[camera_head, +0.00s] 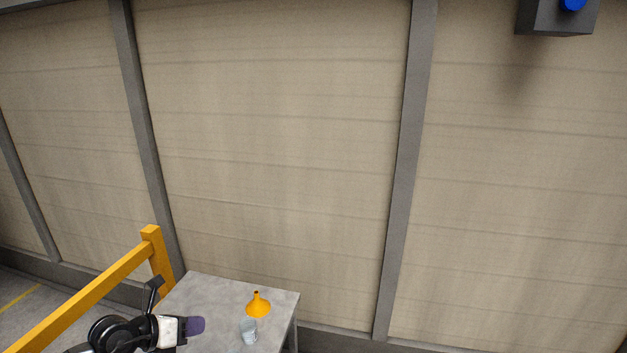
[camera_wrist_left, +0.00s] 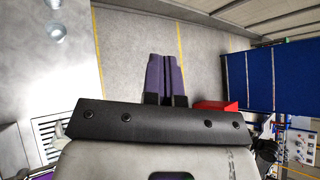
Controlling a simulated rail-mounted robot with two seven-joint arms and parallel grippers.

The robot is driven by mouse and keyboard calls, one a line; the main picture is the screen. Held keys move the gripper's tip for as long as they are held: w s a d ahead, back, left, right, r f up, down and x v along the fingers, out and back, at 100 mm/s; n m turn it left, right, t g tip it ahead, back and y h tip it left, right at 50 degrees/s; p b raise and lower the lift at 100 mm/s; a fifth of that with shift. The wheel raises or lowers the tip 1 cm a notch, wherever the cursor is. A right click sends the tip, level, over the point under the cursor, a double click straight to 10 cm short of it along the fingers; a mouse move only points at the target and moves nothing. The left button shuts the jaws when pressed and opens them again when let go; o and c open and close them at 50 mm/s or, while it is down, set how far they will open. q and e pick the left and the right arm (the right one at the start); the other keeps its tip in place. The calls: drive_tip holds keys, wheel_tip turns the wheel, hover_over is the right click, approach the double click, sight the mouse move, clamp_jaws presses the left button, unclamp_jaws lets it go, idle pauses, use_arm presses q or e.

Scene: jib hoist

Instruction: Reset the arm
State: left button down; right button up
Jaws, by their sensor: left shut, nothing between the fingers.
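My left gripper (camera_head: 196,325) comes in at the bottom left of the head view, in front of the grey table. Its purple fingers are shut with nothing between them. The fingers also show in the left wrist view (camera_wrist_left: 164,75), pressed together and pointing over the bare floor. My right gripper is in neither view.
A grey table (camera_head: 205,290) holds an upturned orange funnel (camera_head: 258,305) and a clear glass (camera_head: 248,331). A yellow railing (camera_head: 90,293) stands at the left. A grey box with a blue button (camera_head: 557,16) is high on the right. The wrist view shows a blue panel (camera_wrist_left: 258,80) and a red object (camera_wrist_left: 215,106).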

use_arm(q)
wheel_tip(320, 180, up, 26)
drive_tip(key=s+n+t+y, duration=0.2)
drive_tip(key=n+t+y, duration=0.6)
drive_tip(key=n+t, duration=0.95)
drive_tip(key=s+d+f+n+g+y+p, duration=0.1)
drive_tip(key=s+d+f+n+g+p, duration=0.15)
drive_tip(key=s+f+n+g, duration=0.7)
drive_tip(key=s+d+f+n+g+p, duration=0.1)
drive_tip(key=s+d+f+n+g, duration=0.45)
drive_tip(key=f, duration=0.75)
drive_tip(key=s+f+n+g+p, duration=0.1)
drive_tip(key=s+f+g, duration=0.3)
drive_tip(key=s+f, duration=0.5)
drive_tip(key=s+f+n+g+h+p, duration=0.1)
drive_tip(key=s+f+g, duration=0.3)
drive_tip(key=s+f, duration=0.5)
drive_tip(key=s+n, duration=0.1)
drive_tip(key=s, duration=0.6)
drive_tip(key=shift+s+a+n, duration=0.15)
drive_tip(key=shift+s+n, duration=0.15)
drive_tip(key=shift+n, duration=0.05)
